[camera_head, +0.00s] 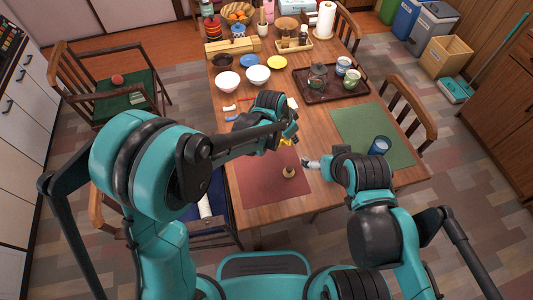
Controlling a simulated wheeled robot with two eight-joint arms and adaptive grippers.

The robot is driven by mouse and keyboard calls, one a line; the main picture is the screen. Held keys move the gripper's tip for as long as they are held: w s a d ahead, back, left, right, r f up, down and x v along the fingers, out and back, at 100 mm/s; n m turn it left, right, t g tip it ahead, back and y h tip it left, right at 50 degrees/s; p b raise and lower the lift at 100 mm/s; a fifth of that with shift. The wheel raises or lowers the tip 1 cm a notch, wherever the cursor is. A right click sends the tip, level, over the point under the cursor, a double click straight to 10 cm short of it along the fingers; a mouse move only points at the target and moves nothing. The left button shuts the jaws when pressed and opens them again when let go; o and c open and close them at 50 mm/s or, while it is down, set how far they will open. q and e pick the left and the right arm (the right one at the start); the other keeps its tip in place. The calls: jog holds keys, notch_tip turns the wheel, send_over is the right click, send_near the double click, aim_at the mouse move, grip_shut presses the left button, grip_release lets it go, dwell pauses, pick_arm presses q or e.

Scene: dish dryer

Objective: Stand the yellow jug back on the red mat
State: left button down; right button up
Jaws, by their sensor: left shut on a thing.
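The red mat (262,187) lies flat on the near left part of the wooden table. My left gripper (288,131) is over the far right edge of the mat, shut on the yellow jug (286,142). Only a small yellow part of the jug shows, as the gripper and arm hide the rest. I cannot tell whether the jug touches the mat or how it is tilted. My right gripper (312,162) is just right of the mat, low near the table, and its fingers are too small to read.
A small brown object (289,172) stands on the mat's right part. A blue cup (379,145) is on the green mat (352,124) at right. A dark tray (312,96) with a teapot and cups lies behind. Bowls (258,75) stand further back left.

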pick_arm(q)
jog(key=a+f+b, duration=0.4)
jog(key=a+f, duration=0.3)
jog(key=f, duration=0.1)
jog(key=shift+s+a+f, duration=0.2)
jog(key=shift+f, duration=0.15)
jog(key=c, duration=1.7)
grip_release()
jog(key=shift+o, duration=0.6)
